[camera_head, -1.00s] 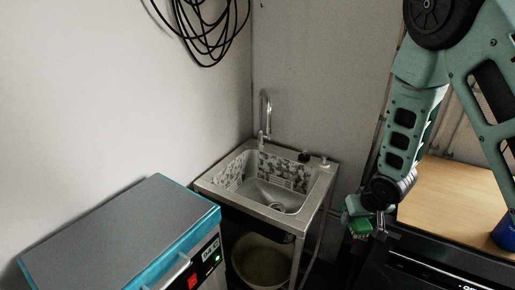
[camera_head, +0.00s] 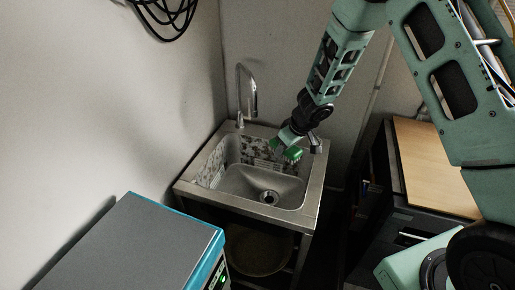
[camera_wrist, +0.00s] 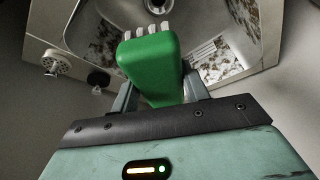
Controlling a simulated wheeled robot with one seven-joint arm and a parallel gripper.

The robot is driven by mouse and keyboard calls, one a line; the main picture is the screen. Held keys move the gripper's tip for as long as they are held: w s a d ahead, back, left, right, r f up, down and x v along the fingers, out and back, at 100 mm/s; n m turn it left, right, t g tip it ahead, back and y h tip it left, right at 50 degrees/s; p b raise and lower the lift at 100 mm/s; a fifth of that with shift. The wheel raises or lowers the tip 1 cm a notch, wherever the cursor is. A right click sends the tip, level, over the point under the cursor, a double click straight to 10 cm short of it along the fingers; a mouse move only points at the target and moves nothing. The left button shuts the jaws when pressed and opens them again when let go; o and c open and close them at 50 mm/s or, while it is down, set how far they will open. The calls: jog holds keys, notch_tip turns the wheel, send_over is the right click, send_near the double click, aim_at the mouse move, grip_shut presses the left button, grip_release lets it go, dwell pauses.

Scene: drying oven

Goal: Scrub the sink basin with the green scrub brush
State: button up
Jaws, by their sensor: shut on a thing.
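The green scrub brush (camera_head: 292,153) is held in my gripper (camera_head: 286,142), over the back right part of the sink basin. In the wrist view the brush (camera_wrist: 152,62) sits between the fingers of my gripper (camera_wrist: 160,95), its pale bristles pointing toward the basin. The steel sink basin (camera_head: 235,181) has dark, patchy dirt on its back and side walls; its drain (camera_head: 269,197) is visible near the front. I cannot tell whether the bristles touch the basin.
A curved faucet (camera_head: 254,95) stands at the sink's back left. A blue-edged grey machine (camera_head: 130,250) stands at the front left. A wooden-topped dark cabinet (camera_head: 436,160) is at the right. A bucket (camera_head: 258,250) sits beneath the sink.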

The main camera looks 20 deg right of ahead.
jog(key=w+a+f+n+g+y, duration=0.1)
jog(key=w+a+f+n+g, duration=0.1)
jog(key=n, duration=0.6)
jog(key=w+a+f+n+g+y+p, duration=0.1)
jog(key=w+a+f+n+g, duration=0.1)
jog(key=n, duration=0.5)
jog(key=w+a+g, duration=0.1)
jog(key=w+a, duration=0.1)
jog(key=a, duration=0.1)
jog(key=shift+w+a+f+n, duration=0.15)
jog(key=shift+w+n, duration=0.15)
jog(key=shift+n, duration=0.1)
jog(key=b, duration=0.4)
send_over(255, 195)
jog(key=d, duration=0.1)
jog(key=shift+f, duration=2.3)
jog(key=shift+w+d+f+b, duration=0.1)
jog(key=shift+f+b, duration=2.05)
jog(key=shift+f, duration=1.8)
jog(key=shift+w+d+f+b, duration=0.1)
jog(key=shift+f+b, duration=2.05)
jog(key=shift+f, duration=1.75)
jog(key=shift+f+b, duration=0.4)
jog(key=shift+f, duration=0.2)
jog(key=shift+s, duration=0.1)
